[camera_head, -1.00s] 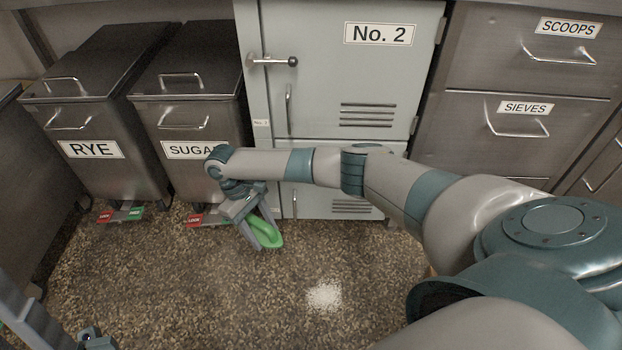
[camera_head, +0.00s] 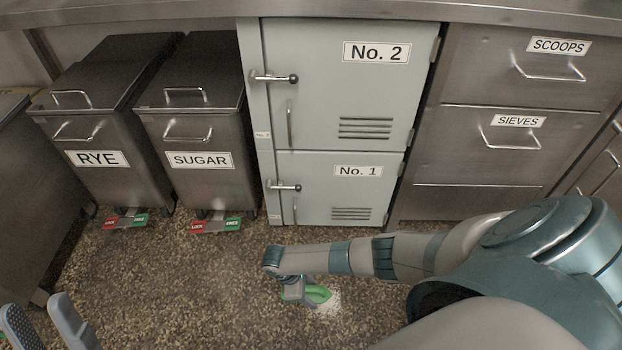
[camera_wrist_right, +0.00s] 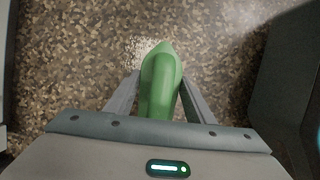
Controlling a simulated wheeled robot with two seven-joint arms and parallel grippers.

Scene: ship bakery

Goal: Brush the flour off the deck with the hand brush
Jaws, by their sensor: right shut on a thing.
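My right gripper (camera_head: 305,292) is low over the speckled deck and shut on the green hand brush (camera_head: 319,294). In the right wrist view the green brush (camera_wrist_right: 161,78) sits between the two fingers of the right gripper (camera_wrist_right: 155,95); its bristles are hidden. The white flour patch (camera_head: 330,303) lies right at the brush, partly covered by it. In the wrist view some pale flour (camera_wrist_right: 138,50) shows just beyond and left of the brush. I cannot tell whether the bristles touch the deck. My left gripper (camera_head: 40,325) is at the lower left, fingers apart, empty.
Steel bins marked RYE (camera_head: 97,158) and SUGAR (camera_head: 200,160) stand at the back left, with red and green pedals in front. Grey lockers (camera_head: 335,190) and steel drawers (camera_head: 480,160) line the back. The deck (camera_head: 190,290) in the middle left is clear.

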